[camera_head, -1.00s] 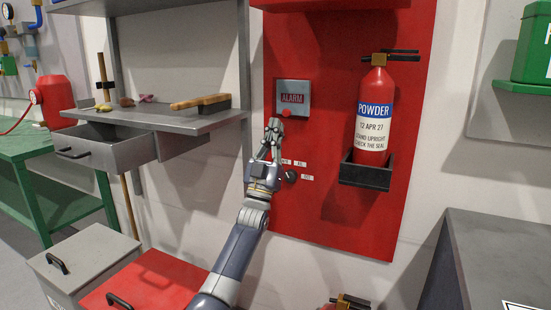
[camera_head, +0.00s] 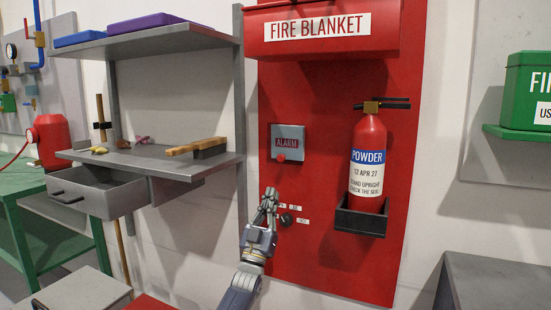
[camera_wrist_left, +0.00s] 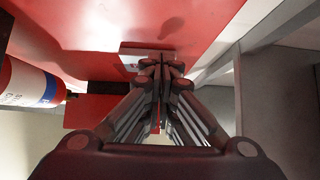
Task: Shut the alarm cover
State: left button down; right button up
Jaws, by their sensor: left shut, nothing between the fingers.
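The alarm box (camera_head: 296,131) is a small grey unit with a dark ALARM label on the red wall panel. A red round knob or button (camera_head: 281,157) shows at its lower edge. I cannot tell surely how far its cover stands open. My left gripper (camera_head: 268,194) is below the alarm box, apart from it in the picture, with its fingers together and empty. In the left wrist view, the shut fingers (camera_wrist_left: 164,62) point toward the red panel, with a partly hidden pale grey piece behind their tips. My right gripper is not in view.
A powder extinguisher (camera_head: 368,150) stands in a dark bracket (camera_head: 360,220) right of the alarm. A fire blanket box (camera_head: 330,38) hangs above. A dark knob (camera_head: 286,219) with small labels is beside my left gripper. A grey shelf (camera_head: 150,160) and open drawer (camera_head: 95,192) are left.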

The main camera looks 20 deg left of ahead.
pick_arm(q)
notch_tip(320, 180, up, 5)
jog(key=s+a+g+p, duration=0.2)
jog(key=g+p, duration=0.1)
jog(key=p, duration=0.4)
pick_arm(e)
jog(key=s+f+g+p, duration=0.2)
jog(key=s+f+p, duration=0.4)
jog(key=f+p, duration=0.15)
pick_arm(q)
jog(key=g+p, duration=0.8)
jog(key=p, duration=0.5)
send_near(284, 152)
jog(key=w, duration=0.1)
jog(key=w+p, duration=0.2)
jog(key=w, duration=0.1)
jog(key=shift+a+f, duration=0.15)
jog(key=shift+f, duration=0.15)
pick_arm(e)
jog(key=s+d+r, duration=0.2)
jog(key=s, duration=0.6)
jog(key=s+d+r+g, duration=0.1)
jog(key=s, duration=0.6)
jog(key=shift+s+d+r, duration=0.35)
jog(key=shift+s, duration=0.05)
